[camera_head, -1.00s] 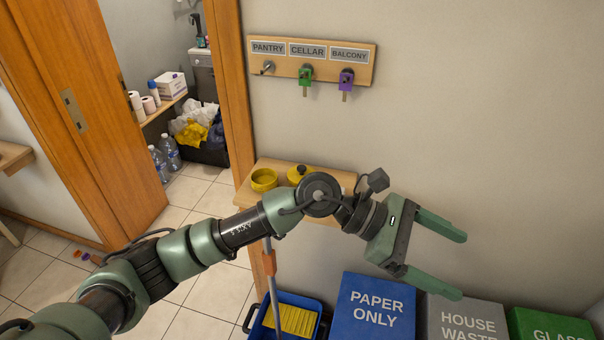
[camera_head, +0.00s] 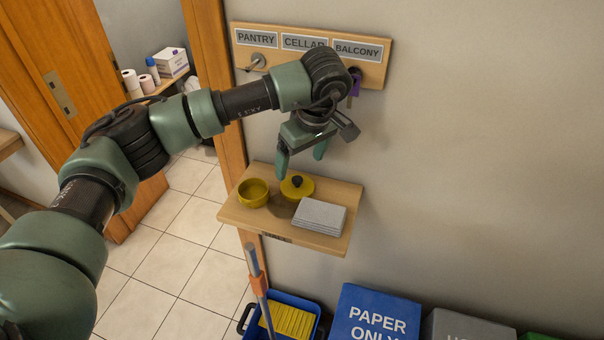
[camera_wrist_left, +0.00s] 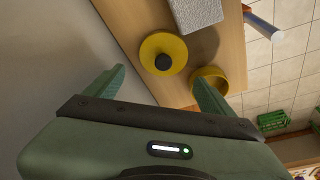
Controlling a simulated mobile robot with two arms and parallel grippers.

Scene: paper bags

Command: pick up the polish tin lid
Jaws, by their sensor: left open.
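The polish tin lid (camera_head: 297,188) is a yellow disc with a black knob, lying on a small wooden wall shelf (camera_head: 335,240). The yellow tin (camera_head: 253,193) stands open to its left on the same shelf. My left gripper (camera_head: 302,165) is open and points down above the lid, apart from it. In the left wrist view the lid (camera_wrist_left: 164,54) lies ahead of the gap between the fingers (camera_wrist_left: 160,88), and the tin (camera_wrist_left: 209,80) is beyond the right finger. My right gripper is not in view.
A grey stack (camera_head: 319,215) lies on the shelf right of the lid. A key board (camera_head: 310,55) hangs on the wall behind my arm. A broom handle (camera_head: 256,272), a blue bucket (camera_head: 290,318) and a blue paper bin (camera_head: 373,312) stand below.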

